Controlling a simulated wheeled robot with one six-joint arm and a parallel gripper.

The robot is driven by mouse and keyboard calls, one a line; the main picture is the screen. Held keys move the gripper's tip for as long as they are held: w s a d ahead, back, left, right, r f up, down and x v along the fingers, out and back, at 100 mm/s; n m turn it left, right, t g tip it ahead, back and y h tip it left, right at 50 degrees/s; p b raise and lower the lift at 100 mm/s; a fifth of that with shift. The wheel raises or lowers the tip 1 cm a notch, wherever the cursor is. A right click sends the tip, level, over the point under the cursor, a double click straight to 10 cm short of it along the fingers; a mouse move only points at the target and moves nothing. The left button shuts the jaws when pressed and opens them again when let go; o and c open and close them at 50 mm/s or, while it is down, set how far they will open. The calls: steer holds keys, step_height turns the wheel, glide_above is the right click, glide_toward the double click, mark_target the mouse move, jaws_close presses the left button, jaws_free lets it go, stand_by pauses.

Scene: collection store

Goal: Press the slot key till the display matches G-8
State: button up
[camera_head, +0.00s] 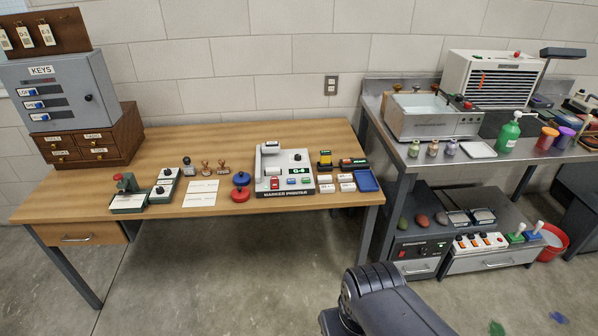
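The marker printer (285,190), a pale box labelled "MARKER PRINTER" on its front edge, stands near the front edge of the wooden desk. Its small dark display (299,170) shows green characters that look like G-6. Below the display are small coloured keys: a red one (275,183), a blue-green one (291,181) and another (305,180). Their labels are too small to read, so I cannot tell which is the slot key. A dark knob (297,157) sits above the display. My gripper is not in view; only a dark link of my arm shows at the bottom.
The wooden desk (150,165) also holds stamps, white cards (202,193), a red round pad (240,194) beside the printer, white blocks (325,188) and a blue tray (367,181) to its right. A metal bench (400,150) stands right. Floor before the desk is clear.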

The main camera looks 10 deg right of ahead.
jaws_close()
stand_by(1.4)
